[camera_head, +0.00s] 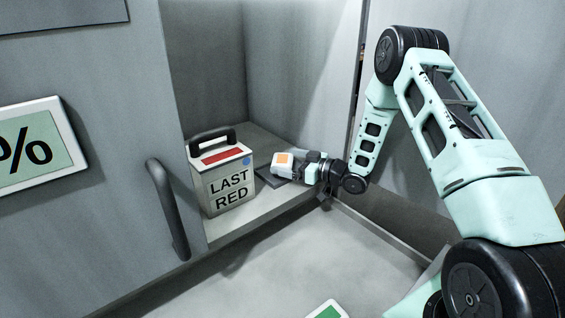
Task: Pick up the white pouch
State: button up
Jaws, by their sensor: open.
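A small white object with an orange square on it (283,164), which looks like the white pouch, is in the open recess to the right of the lettered box. My gripper (303,167) reaches in from the right, with its end right up against the white object's right side in the picture. The jaws are open. The fingertips are small and partly hidden, so I cannot tell whether they are around the object or only beside it.
A pale box marked "LAST RED" (229,188) with a black handle stands left of the white object. A door handle (168,210) juts out at left. A white-and-green thing (327,311) shows at the bottom edge.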

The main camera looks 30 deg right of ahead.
aim_at(288, 162)
jog(key=c, duration=0.7)
jog(key=shift+r, duration=0.15)
notch_tip(288, 162, up, 9)
jog(key=shift+b, duration=1)
jog(key=shift+w+a+r+m+t+h+b, duration=0.15)
jog(key=shift+a+r+m+t+h+b, duration=0.15)
jog(key=shift+m+t+h+b, duration=0.3)
jog(key=shift+a+f+m+h+b, duration=0.15)
jog(key=shift+m+h+b, duration=0.15)
jog(key=shift+h+b, duration=0.25)
jog(key=shift+f+m+t+h+b, duration=0.1)
jog(key=shift+m+t+h+b, duration=0.6)
jog(key=shift+h, duration=0.45)
jog(key=shift+s+f+m+h, duration=0.1)
jog(key=shift+s+m+h, duration=0.2)
jog(key=shift+m+h, duration=0.35)
jog(key=shift+h, duration=0.25)
notch_tip(288, 162, down, 10)
jog(key=shift+p, duration=0.45)
